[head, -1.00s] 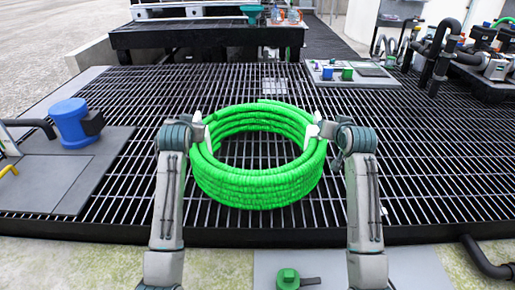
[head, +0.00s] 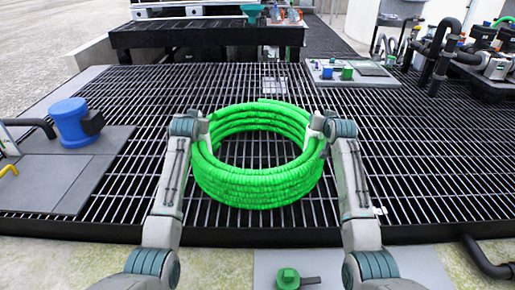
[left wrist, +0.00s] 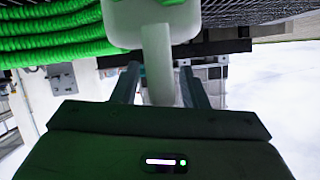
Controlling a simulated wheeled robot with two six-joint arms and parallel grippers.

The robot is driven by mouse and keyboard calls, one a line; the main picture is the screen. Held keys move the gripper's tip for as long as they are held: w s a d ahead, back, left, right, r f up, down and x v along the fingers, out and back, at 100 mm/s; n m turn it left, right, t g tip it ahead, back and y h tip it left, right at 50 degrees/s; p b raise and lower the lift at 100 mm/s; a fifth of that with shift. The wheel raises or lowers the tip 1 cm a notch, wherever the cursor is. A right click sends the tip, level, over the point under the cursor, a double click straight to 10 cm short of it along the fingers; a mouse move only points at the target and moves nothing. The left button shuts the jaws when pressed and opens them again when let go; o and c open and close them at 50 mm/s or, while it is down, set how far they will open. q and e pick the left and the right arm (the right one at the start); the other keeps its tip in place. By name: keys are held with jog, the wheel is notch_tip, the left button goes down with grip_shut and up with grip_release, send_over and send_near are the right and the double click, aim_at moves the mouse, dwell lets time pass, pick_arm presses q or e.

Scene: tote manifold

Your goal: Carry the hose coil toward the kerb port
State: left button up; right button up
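The green hose coil (head: 258,186) sits upright as a stacked ring in the middle of the dark grating in the head view. Its green loops also show at the upper left of the left wrist view (left wrist: 50,30). My left gripper (head: 206,130) is at the coil's left side. In the left wrist view its two fingers (left wrist: 160,85) stand apart on either side of a white handle bar (left wrist: 157,60), with narrow gaps showing. My right gripper (head: 314,130) is at the coil's right side; its fingers are too small to read. I cannot pick out the kerb port.
A blue valve (head: 71,122) stands on a grey plate at left. A small panel (head: 355,74) with blue and green blocks lies behind right. Black pipework (head: 440,55) fills the far right. A dark bench (head: 205,36) stands behind. Grating around the coil is clear.

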pick_arm(q)
jog(key=shift+c, duration=0.2)
pick_arm(e)
jog(key=shift+c, duration=0.2)
pick_arm(q)
grip_shut()
pick_arm(e)
grip_shut()
dwell(0.6)
pick_arm(q)
jog(key=shift+r, duration=0.15)
pick_arm(e)
jog(key=shift+r, duration=0.2)
